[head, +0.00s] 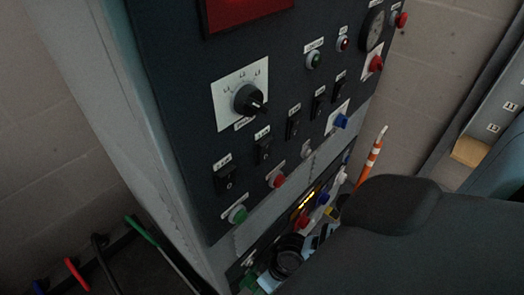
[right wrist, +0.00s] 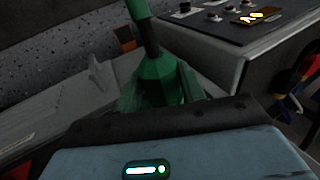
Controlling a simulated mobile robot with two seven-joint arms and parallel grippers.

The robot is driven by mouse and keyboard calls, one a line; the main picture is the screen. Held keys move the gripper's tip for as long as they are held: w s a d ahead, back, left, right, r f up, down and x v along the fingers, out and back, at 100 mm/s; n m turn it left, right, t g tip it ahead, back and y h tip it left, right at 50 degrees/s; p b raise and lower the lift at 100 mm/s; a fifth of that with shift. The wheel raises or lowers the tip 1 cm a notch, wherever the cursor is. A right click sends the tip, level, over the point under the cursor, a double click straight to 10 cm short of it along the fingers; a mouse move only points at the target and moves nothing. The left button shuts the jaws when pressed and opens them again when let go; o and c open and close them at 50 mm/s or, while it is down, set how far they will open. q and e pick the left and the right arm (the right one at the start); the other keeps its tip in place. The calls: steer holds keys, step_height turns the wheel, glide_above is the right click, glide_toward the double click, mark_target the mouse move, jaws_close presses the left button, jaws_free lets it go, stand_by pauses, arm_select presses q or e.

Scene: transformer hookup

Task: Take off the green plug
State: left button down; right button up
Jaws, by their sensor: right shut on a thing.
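The green plug (right wrist: 160,80) is in the middle of the right wrist view, a faceted green body with a dark and green stem rising from its top. My right gripper (right wrist: 165,105) is shut on it; the blue-grey gripper body with a lit strip fills the bottom of that view, and the fingertips are mostly hidden. In the head view my dark right arm comes in from the lower right and hides most of the plug area at the bottom edge. My left gripper is not in view.
A dark control panel (head: 200,110) with a rotary knob (head: 249,100), switches and buttons fills the head view's middle. Green (head: 141,229), black (head: 103,262) and red (head: 76,272) leads are at lower left. An orange-and-white striped post (head: 372,157) stands right of the cabinet.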

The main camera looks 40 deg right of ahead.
steer(key=shift+a+h+p, duration=0.15)
steer(key=shift+h+p, duration=0.65)
steer(key=shift+p, duration=0.75)
steer(key=shift+r+h+p, duration=0.1)
steer(key=shift+h+p, duration=0.3)
steer(key=shift+p, duration=0.35)
steer(key=shift+a+h+p, duration=0.15)
steer(key=shift+h+p, duration=0.85)
steer(key=shift+t+h+p, duration=0.3)
steer(key=shift+h+p, duration=0.15)
steer(key=shift+h, duration=0.35)
